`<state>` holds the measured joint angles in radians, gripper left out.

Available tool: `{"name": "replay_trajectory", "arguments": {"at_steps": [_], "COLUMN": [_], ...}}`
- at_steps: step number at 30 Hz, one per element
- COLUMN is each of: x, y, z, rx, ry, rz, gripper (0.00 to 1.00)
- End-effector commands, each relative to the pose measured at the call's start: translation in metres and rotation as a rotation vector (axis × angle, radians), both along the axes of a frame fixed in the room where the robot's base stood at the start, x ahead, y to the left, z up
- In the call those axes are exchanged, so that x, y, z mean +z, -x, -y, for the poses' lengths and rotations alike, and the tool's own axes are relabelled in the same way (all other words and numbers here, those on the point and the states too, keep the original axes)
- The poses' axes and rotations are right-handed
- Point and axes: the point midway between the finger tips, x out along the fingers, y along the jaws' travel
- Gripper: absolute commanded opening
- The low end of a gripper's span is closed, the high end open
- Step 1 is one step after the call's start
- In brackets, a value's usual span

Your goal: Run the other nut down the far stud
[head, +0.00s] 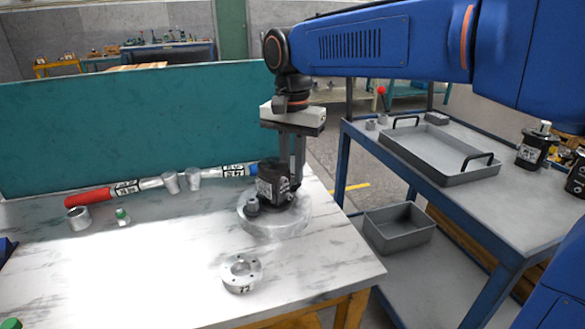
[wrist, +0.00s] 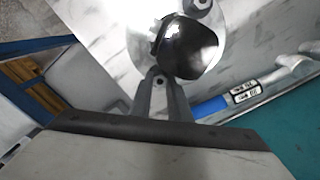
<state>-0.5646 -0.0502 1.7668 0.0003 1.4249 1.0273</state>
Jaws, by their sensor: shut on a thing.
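The black motor (head: 270,180), with a white label, stands upright on a round pale base (head: 262,227) on the marble-look table. It also shows from above in the wrist view (wrist: 188,48). A dark grey nut (head: 252,204) sits at the motor's left front side and shows at the top of the wrist view (wrist: 200,4). My gripper (head: 290,185) points down beside the motor's right side. Its fingers are shut on another nut, small and grey, at the fingertips in the wrist view (wrist: 159,80). The far stud is hidden, so I cannot tell how far the nut is on it.
A silver flanged ring (head: 241,272) lies at the table's front. A red-handled tool (head: 88,198), metal cups and a blue-handled tool (head: 235,170) lie along the back by the teal panel (head: 130,130). A cart with a grey tray (head: 440,152) stands right.

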Motion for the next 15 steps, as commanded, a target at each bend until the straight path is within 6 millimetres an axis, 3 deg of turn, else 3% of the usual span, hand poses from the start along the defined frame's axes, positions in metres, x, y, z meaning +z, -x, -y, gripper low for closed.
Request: {"name": "replay_trajectory", "arguments": {"at_steps": [9, 15], "x": [-0.0004, -0.0004], "y": [0.0, 0.0], "z": [0.0, 0.0], "rx": [-0.298, -0.358], "ry": [0.0, -0.001], "rz": [0.0, 0.0], "gripper": [0.0, 0.0]}}
